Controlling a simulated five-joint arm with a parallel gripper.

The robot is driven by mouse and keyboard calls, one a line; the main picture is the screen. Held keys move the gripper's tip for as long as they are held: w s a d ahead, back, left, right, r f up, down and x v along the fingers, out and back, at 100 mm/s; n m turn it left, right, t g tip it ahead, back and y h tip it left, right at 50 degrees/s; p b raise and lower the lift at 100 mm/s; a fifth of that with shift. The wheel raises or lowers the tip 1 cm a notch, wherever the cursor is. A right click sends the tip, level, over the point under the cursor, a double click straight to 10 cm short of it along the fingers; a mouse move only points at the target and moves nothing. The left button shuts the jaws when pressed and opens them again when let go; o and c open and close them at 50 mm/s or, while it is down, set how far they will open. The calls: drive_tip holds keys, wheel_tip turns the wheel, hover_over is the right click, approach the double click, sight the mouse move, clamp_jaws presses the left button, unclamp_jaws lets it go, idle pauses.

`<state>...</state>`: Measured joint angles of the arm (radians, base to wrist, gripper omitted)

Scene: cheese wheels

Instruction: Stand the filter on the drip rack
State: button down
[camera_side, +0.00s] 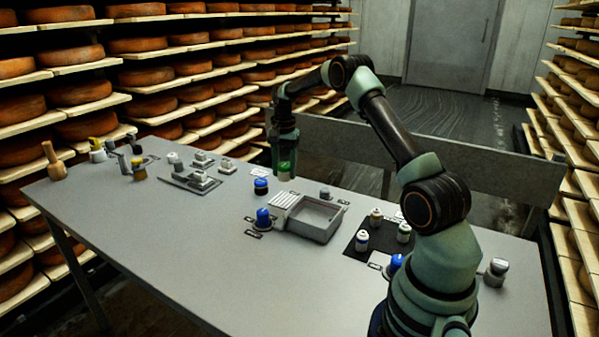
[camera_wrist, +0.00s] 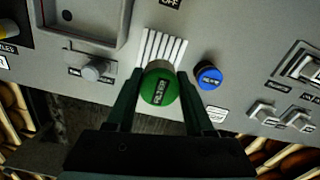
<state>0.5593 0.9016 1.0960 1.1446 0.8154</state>
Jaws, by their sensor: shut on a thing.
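My gripper (camera_side: 285,172) is shut on the filter, a round piece with a green labelled top (camera_wrist: 158,90). In the wrist view the two fingers of my gripper (camera_wrist: 159,88) flank it. In the side view the filter's green (camera_side: 286,166) shows between the jaws, above the back part of the table. The drip rack, a pale slatted plate (camera_side: 285,200), sits beside the grey basin; its slats (camera_wrist: 166,46) also show in the wrist view, just beyond the filter. The filter looks upright and apart from the rack; its lower end is mostly hidden.
The grey basin (camera_side: 318,230) adjoins the rack. Blue-capped pieces (camera_side: 261,186) and (camera_side: 263,217) stand near the rack, one also in the wrist view (camera_wrist: 208,75). A grey knob (camera_side: 325,193) is behind the basin. A dark mat (camera_side: 378,247) holds small bottles. The front table is clear.

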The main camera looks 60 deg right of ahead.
sight(285, 200)
drive_tip(key=shift+f, duration=3.7)
drive_tip(key=shift+f, duration=0.15)
drive_tip(key=shift+c, duration=1.4)
unclamp_jaws()
